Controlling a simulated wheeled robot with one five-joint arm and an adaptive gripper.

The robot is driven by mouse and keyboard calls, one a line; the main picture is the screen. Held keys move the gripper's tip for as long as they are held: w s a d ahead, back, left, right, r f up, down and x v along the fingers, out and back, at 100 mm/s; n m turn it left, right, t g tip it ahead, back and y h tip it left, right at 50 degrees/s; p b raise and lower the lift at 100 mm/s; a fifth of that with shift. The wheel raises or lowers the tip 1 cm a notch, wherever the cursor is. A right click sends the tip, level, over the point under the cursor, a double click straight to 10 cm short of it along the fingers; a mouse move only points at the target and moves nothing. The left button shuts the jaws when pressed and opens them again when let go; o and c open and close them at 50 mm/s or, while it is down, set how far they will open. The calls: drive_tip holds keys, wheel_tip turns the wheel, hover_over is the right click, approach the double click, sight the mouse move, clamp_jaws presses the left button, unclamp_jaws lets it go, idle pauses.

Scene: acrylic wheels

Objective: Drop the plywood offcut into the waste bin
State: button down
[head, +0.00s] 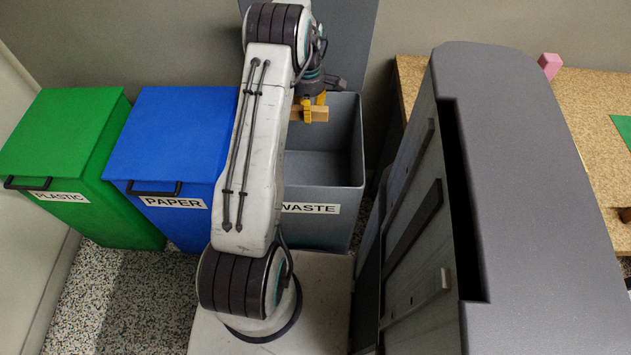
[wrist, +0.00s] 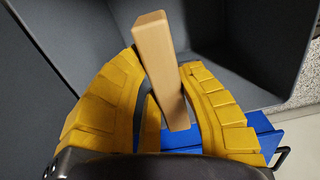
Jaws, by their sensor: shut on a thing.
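The plywood offcut (wrist: 160,65) is a tan wooden block. My gripper (wrist: 170,85), with yellow fingers, is shut on it in the wrist view. In the head view the offcut (head: 316,113) and my gripper (head: 307,110) are over the open mouth of the grey waste bin (head: 343,205), near its left side. The bin is labelled WASTE and its lid stands raised behind. The bin's grey inside walls (wrist: 245,70) surround the offcut in the wrist view. My arm hides the bin's left part in the head view.
A blue PAPER bin (head: 170,130) and a green PLASTIC bin (head: 70,130), both with lids shut, stand to the left. A tall dark grey cabinet-like body (head: 530,180) fills the right. A speckled worktop (head: 570,95) with a pink block (head: 550,65) lies behind it.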

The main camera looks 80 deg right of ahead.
wheel_tip(320, 180, down, 6)
drive_tip(key=b, duration=0.3)
drive_tip(key=shift+r, duration=0.25)
drive_tip(key=c, duration=0.8)
unclamp_jaws()
drive_tip(key=shift+c, duration=0.2)
wheel_tip(320, 180, up, 12)
drive_tip(key=shift+r, duration=0.1)
drive_tip(key=shift+w, duration=0.1)
idle(0.4)
